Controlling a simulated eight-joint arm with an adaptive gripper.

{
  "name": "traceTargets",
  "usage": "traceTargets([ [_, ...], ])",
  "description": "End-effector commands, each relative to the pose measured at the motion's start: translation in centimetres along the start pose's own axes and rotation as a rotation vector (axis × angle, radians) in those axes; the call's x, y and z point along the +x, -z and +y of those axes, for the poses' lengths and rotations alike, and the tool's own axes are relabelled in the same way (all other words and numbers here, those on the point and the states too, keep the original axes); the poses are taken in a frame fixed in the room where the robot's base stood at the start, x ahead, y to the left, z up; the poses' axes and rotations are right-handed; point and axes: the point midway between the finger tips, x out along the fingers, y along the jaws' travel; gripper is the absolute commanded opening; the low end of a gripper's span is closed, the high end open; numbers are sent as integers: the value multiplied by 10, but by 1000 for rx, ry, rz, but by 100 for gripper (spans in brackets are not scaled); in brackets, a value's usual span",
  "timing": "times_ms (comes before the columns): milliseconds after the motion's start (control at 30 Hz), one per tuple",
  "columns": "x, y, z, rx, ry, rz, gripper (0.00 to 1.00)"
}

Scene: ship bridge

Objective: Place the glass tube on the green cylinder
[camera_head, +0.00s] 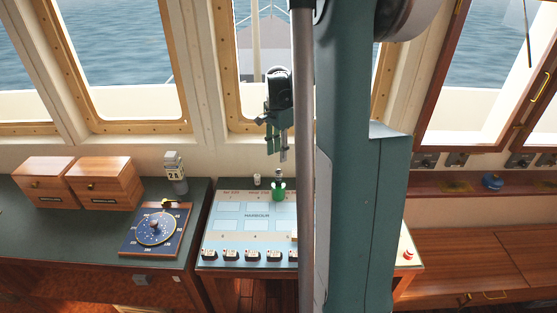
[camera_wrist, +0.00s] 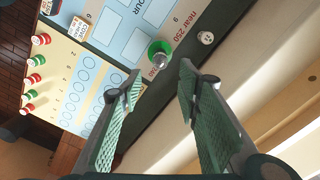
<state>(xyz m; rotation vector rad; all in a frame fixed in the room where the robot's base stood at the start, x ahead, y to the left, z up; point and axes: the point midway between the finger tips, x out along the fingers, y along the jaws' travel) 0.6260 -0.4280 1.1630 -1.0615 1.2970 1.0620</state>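The green cylinder (camera_head: 278,194) stands upright near the back edge of the light-blue chart panel. A small clear-grey piece that looks like the glass tube (camera_head: 279,176) stands upright on top of it. In the wrist view the green cylinder (camera_wrist: 167,46) shows as a green ring, with the grey round top of the glass tube (camera_wrist: 158,54) within it. My gripper (camera_head: 277,154) hangs above them, pointing down. In the wrist view my gripper (camera_wrist: 160,82) has its fingers wide apart with nothing between them. The tube is apart from the fingers.
A small white cylinder (camera_head: 257,180) stands left of the green one. A blue dial board (camera_head: 155,229), wooden boxes (camera_head: 105,182) and a grey handheld device (camera_head: 175,172) are on the left counter.

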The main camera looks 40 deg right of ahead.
Motion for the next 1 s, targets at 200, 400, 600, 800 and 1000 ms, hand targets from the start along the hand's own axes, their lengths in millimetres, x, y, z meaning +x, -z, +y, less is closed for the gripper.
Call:
traceTargets([
  [200, -12, 0, 0, 0, 0, 0, 34],
  [400, -14, 0, 0, 0, 0, 0, 34],
  [600, -14, 0, 0, 0, 0, 0, 34],
  [800, -14, 0, 0, 0, 0, 0, 34],
  [1000, -14, 0, 0, -1, 0, 0, 34],
])
